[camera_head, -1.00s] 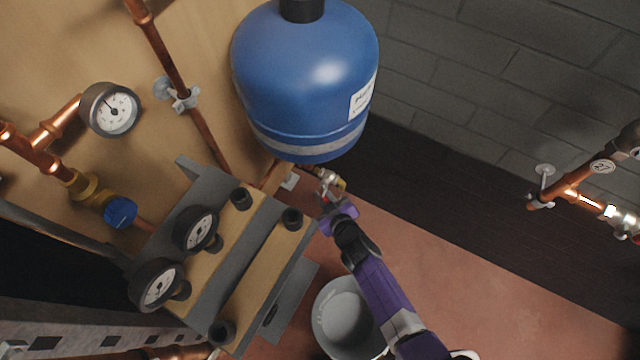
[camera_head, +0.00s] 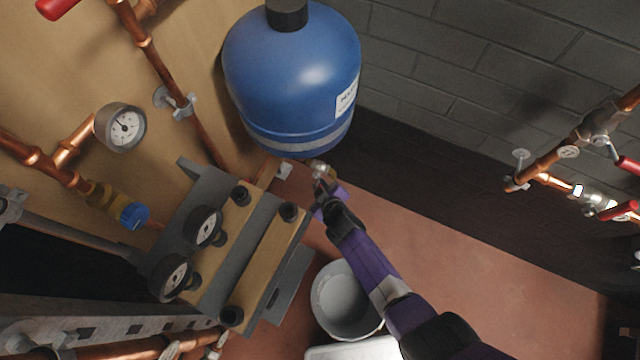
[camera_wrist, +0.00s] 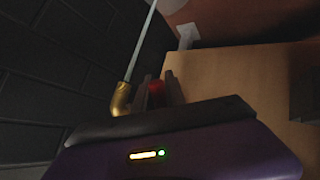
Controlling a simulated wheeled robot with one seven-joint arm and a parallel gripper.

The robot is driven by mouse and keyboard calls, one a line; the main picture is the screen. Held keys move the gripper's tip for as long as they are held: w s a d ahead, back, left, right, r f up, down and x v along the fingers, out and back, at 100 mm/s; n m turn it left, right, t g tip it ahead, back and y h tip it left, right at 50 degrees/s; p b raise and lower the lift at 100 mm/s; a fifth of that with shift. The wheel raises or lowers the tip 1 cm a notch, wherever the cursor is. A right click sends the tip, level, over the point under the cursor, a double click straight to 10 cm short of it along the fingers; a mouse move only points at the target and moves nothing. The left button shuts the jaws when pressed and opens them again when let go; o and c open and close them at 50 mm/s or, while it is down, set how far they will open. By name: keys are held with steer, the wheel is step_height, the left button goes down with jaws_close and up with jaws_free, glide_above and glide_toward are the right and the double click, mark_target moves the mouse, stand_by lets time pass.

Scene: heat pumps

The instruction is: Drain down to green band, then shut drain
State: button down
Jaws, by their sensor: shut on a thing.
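The drain valve (camera_head: 320,172) sits low under the blue vessel (camera_head: 292,75), at the end of my purple arm. My gripper (camera_head: 322,190) is at it. In the wrist view, my gripper (camera_wrist: 155,98) is shut on a red handle (camera_wrist: 155,92), mostly hidden between the fingers. Beside it a brass spout (camera_wrist: 120,98) has a thin pale stream (camera_wrist: 140,45) running from it. A grey bucket (camera_head: 318,300) stands on the floor below. A round gauge (camera_head: 122,127) is on the copper pipe at left; its green band is too small to make out.
A blue-capped fitting (camera_head: 133,215) is on the left pipework. Copper pipes with red levers (camera_head: 618,210) are at right. Reddish floor (camera_head: 490,260) is clear there.

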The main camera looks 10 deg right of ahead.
steer(key=c, duration=1.4)
jaws_free()
steer(key=shift+p+v, duration=2.3)
steer(key=shift+v, duration=1.55)
